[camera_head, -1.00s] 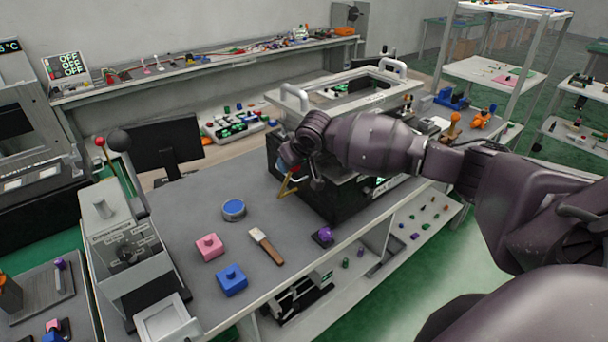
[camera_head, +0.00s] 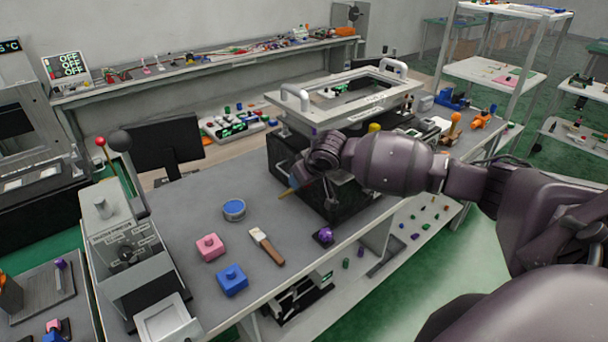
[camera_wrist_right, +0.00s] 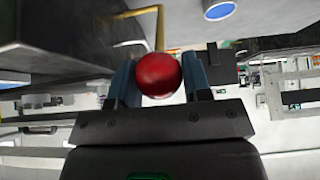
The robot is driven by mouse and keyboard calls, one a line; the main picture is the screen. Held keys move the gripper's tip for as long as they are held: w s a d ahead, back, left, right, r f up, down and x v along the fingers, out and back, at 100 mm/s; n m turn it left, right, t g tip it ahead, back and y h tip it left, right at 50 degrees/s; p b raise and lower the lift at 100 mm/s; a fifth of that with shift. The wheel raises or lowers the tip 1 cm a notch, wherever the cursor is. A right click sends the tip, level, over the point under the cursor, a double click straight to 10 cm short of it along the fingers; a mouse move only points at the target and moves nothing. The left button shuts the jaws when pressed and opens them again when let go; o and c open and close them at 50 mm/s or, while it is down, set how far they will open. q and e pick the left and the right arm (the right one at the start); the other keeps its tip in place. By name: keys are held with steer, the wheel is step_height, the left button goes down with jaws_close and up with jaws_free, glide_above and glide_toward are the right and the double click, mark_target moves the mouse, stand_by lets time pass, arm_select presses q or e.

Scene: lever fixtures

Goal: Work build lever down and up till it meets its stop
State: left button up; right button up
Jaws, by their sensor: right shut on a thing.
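In the right wrist view, a round red knob (camera_wrist_right: 159,75) sits between the two fingers of my right gripper (camera_wrist_right: 160,82), which is shut on it. A yellow bar (camera_wrist_right: 160,28) shows just beyond the knob. In the head view, my right gripper (camera_head: 318,178) is at the front left of the dark machine (camera_head: 352,204) on the grey bench. The knob is hidden there by my own wrist. A short piece of the yellow bar (camera_head: 288,192) sticks out left of the gripper. The lever's stop cannot be made out. My left gripper is not in view.
A blue-topped tin (camera_head: 234,209), a pink block (camera_head: 210,247), a blue block (camera_head: 232,280) and a brush (camera_head: 266,247) lie on the bench left of the machine. A purple knob (camera_head: 324,236) is near the front edge. A framed top (camera_head: 345,97) stands behind my arm.

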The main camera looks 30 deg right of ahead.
steer(key=shift+s+f, duration=0.3)
steer(key=shift+f, duration=0.2)
steer(key=o, duration=1.1)
steer(key=shift+s+d+r, duration=0.1)
steer(key=shift+s+r, duration=0.05)
steer(key=shift+r, duration=0.45)
steer(key=shift+v, duration=2.6)
steer(key=shift+r, duration=0.1)
steer(key=v, duration=1)
steer(key=shift+s+r+b, duration=0.2)
steer(key=shift+r+b, duration=0.15)
steer(key=shift+b, duration=0.05)
